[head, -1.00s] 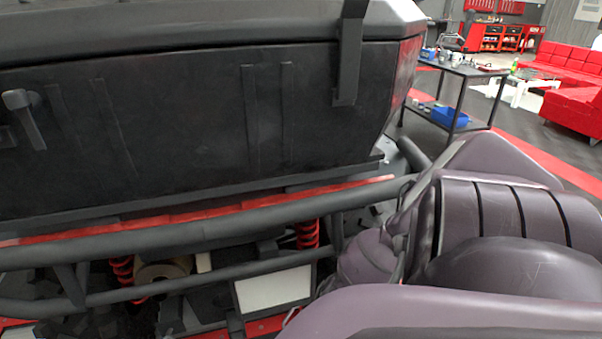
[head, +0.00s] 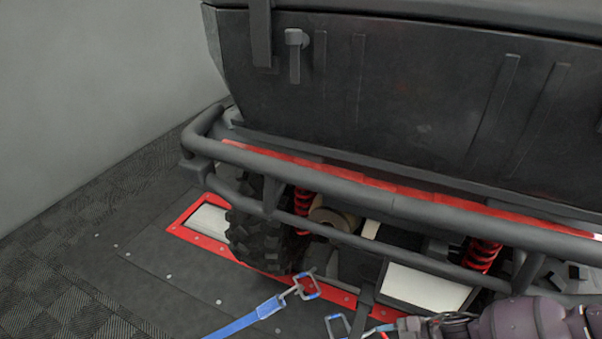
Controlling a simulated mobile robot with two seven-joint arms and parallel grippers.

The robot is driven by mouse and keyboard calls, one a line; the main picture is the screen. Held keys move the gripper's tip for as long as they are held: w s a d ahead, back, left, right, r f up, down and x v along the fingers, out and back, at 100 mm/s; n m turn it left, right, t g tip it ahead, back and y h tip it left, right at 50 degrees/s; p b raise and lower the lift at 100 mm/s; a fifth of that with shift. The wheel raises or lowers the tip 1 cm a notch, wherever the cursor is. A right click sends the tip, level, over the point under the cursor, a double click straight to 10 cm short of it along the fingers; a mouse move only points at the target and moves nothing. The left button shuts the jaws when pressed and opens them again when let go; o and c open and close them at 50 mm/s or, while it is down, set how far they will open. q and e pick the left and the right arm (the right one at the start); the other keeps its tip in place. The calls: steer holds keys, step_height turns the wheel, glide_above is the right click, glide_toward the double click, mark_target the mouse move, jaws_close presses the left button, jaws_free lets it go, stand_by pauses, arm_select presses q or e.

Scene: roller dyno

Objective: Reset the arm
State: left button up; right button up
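One of my purple arms comes in from the right along the bottom edge; I take it to be my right arm. Its dark wrist end and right gripper (head: 400,328) are small, low and partly cut off, so I cannot tell whether the fingers are open. A metal hook (head: 340,325) with a blue piece shows just left of it; I cannot tell whether they touch. My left gripper is not in view.
A vehicle's dark rear box (head: 400,100) and tubular bumper (head: 390,200) fill the right. A tyre (head: 255,230) stands by a red-edged roller plate (head: 195,222). A blue strap (head: 250,318) with a metal hook (head: 305,285) is at the bottom. Floor at left is clear.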

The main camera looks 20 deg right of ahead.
steer(key=w+a+r+m+t+h+p, duration=0.2)
steer(key=a+r+m+t+h+p, duration=0.15)
steer(key=a+r+m, duration=0.45)
arm_select(q)
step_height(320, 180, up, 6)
steer(key=p, duration=0.3)
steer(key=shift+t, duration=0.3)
arm_select(e)
steer(key=s+d+r+m+h, duration=0.1)
steer(key=s+r+m+h, duration=0.1)
steer(key=s, duration=0.3)
steer(key=s+d+r+m+h, duration=0.1)
steer(key=s+r+m+h, duration=0.2)
steer(key=s, duration=0.3)
steer(key=shift+d+r+m+t+h, duration=0.15)
steer(key=shift+r+m+t+h, duration=0.15)
steer(key=shift+m, duration=0.5)
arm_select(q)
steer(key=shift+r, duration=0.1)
arm_select(e)
steer(key=shift+c, duration=0.5)
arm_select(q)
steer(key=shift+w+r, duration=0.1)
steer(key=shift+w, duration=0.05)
arm_select(e)
steer(key=shift+s, duration=0.1)
